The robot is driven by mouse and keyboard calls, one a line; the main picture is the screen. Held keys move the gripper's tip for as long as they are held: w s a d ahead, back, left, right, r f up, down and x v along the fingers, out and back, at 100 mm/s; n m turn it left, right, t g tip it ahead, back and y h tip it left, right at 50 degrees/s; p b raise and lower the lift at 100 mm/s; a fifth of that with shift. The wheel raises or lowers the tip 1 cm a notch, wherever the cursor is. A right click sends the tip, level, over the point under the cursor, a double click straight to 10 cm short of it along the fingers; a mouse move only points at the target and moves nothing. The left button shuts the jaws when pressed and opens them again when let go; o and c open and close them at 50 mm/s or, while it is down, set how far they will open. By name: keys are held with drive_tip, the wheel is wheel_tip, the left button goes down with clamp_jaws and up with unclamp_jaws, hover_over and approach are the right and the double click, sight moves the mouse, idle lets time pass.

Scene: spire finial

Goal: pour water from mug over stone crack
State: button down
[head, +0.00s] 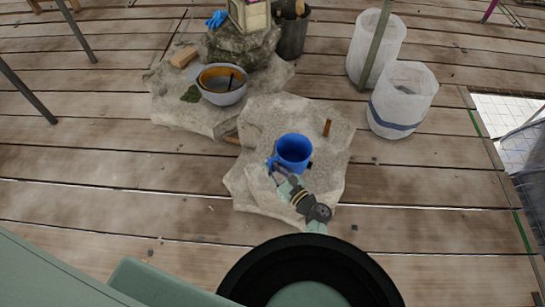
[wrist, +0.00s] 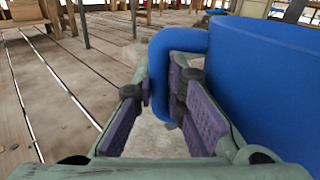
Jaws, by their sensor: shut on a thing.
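A blue mug (head: 295,151) is upright at the near pale stone slab (head: 245,185); I cannot tell whether it rests on the stone or hangs just above. My gripper (head: 279,172) reaches it from the near side at its handle. In the wrist view my gripper (wrist: 163,88) has its purple-padded fingers on either side of the handle, shut on it, and the blue mug (wrist: 265,85) fills the right side. The inside of the mug looks dark blue; I cannot make out water. No crack can be told clearly on the stone.
A small brown piece (head: 327,128) stands on the slab behind the mug. Farther back, another stone (head: 160,105) holds a grey bowl (head: 222,97). White bins (head: 402,100) stand at right, a dark bucket (head: 291,38) behind. Plank floor left and right is mostly clear.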

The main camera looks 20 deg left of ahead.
drive_tip(key=s+a+f+n+g+y+b, duration=0.2)
drive_tip(key=s+a+n+g, duration=0.5)
drive_tip(key=a, duration=0.7)
drive_tip(key=s+f+g+b, duration=0.1)
drive_tip(key=s+g, duration=0.1)
drive_tip(key=g, duration=0.1)
drive_tip(key=shift+s+y, duration=0.15)
drive_tip(key=shift+y, duration=0.15)
drive_tip(key=w+d+r+m+y+b, duration=0.1)
drive_tip(key=w+d+r+m+y, duration=0.1)
drive_tip(key=r+m, duration=0.3)
drive_tip(key=shift+w+d+r+t+y, duration=0.35)
drive_tip(key=shift+w+r+t+y, duration=0.05)
drive_tip(key=shift+w+y, duration=0.45)
drive_tip(key=shift+w+d+r+m+t+y+b, duration=0.25)
drive_tip(key=shift+w+d+m+t+y+b, duration=0.3)
drive_tip(key=shift+m, duration=0.45)
drive_tip(key=shift+a, duration=0.15)
